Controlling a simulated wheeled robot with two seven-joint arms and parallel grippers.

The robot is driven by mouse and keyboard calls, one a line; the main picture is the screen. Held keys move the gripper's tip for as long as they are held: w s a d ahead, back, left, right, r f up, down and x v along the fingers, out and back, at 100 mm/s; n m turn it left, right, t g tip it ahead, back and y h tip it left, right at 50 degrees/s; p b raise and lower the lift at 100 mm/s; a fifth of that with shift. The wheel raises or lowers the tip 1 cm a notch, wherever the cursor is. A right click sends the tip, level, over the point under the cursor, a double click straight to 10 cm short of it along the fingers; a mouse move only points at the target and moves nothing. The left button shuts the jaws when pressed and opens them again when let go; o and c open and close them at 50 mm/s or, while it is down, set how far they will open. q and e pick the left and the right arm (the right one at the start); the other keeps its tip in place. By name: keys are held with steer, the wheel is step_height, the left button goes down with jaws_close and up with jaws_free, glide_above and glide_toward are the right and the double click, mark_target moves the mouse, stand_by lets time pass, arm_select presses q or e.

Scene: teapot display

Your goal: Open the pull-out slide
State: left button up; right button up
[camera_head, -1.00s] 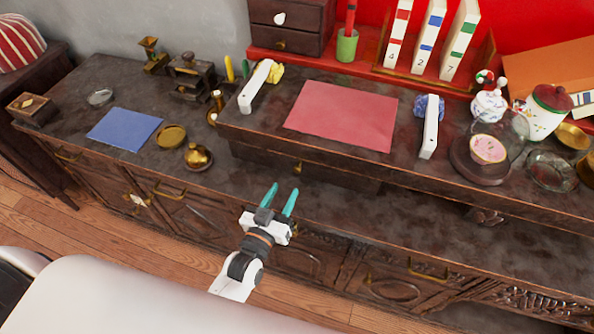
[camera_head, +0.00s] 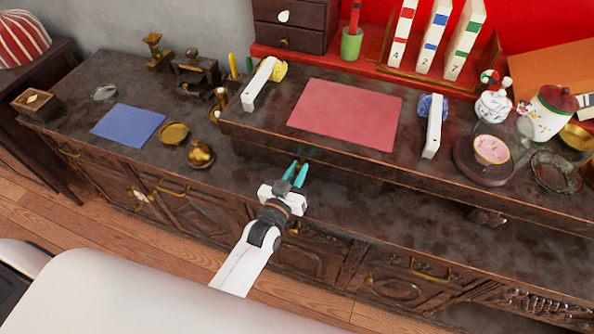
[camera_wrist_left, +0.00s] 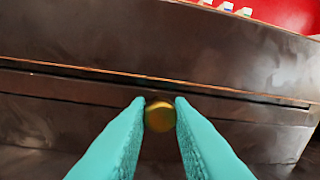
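The pull-out slide (camera_wrist_left: 75,88) is a thin dark board in the front of the raised shelf, with a small round brass knob (camera_wrist_left: 160,116). In the left wrist view its front looks flush with the shelf. My left gripper (camera_head: 298,166) has reached the front of the shelf. Its two teal fingers (camera_wrist_left: 160,110) lie on either side of the knob and appear to touch it. In the head view the gripper and the shadow under the shelf hide most of the knob. My right gripper is not in view.
A brass pot (camera_head: 200,154) and a blue mat (camera_head: 128,125) lie left on the cabinet top. The lower top right of my gripper is clear.

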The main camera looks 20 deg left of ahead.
arm_select(q)
jaws_close()
steer(key=shift+s+p, duration=0.35)
steer(key=shift+s, duration=0.2)
steer(key=s+p, duration=0.6)
steer(key=s, duration=1.4)
steer(key=shift+s+a, duration=0.3)
steer(key=shift+a, duration=0.05)
steer(key=shift+f, duration=0.1)
steer(key=shift+o, duration=1.9)
jaws_free()
steer(key=o, duration=0.4)
steer(key=shift+s, duration=0.2)
